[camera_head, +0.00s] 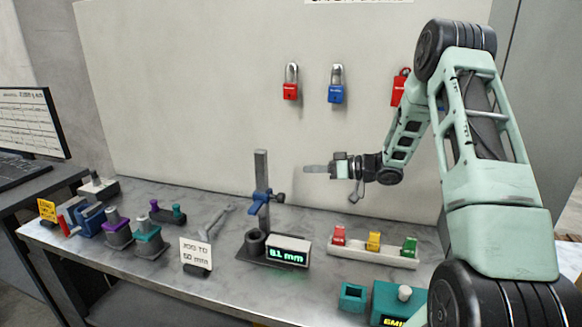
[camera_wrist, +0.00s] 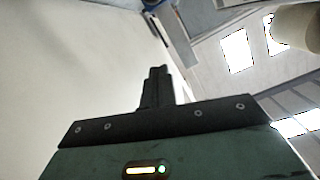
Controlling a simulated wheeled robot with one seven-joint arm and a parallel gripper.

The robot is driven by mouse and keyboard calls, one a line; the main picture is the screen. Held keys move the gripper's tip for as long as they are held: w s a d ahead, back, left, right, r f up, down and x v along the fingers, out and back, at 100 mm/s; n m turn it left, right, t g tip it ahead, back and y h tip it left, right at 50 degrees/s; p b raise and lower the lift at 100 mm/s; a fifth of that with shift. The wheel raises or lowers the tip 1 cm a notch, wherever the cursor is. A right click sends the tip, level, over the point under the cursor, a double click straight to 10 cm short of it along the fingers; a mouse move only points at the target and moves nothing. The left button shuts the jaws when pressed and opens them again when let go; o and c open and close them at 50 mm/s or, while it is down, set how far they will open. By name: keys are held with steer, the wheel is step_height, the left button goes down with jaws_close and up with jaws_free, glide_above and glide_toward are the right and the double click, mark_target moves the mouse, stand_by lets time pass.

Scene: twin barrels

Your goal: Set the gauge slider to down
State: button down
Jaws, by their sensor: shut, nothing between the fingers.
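The gauge is a grey upright post (camera_head: 261,162) on a dark base, with a blue slider (camera_head: 261,196) partway up the post. A lit green display (camera_head: 288,253) at the base reads about 81 mm; a decimal point is hard to tell. My gripper (camera_head: 306,169) is shut and empty, pointing left. Its tips appear right of the post and higher than the slider, apart from both. The wrist view shows the closed fingers (camera_wrist: 158,73) but no part of the gauge.
A placard (camera_head: 196,254) stands left of the gauge. A white rack (camera_head: 372,252) with red, yellow and green pieces lies to the right. A teal box (camera_head: 398,303) is at the front right. Purple and teal pieces (camera_head: 118,229) stand at left. Padlocks (camera_head: 336,90) hang on the back panel.

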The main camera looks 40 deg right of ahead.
mark_target(266, 202)
steer(key=w+a+f+m+p, duration=0.1)
steer(key=w+a+f+p, duration=0.2)
steer(key=p, duration=0.6)
steer(key=shift+w+a+f+m+g+p, duration=0.3)
steer(key=shift+a+f+g+p, duration=0.1)
steer(key=shift+a+f, duration=1)
steer(key=shift+d+f, duration=0.15)
steer(key=shift+f, duration=0.05)
step_height(266, 202, down, 4)
steer(key=b, duration=0.3)
steer(key=shift+s+f+b, duration=0.1)
steer(key=shift+f+b, duration=0.05)
steer(key=shift+b, duration=0.25)
steer(key=shift+s+f, duration=0.1)
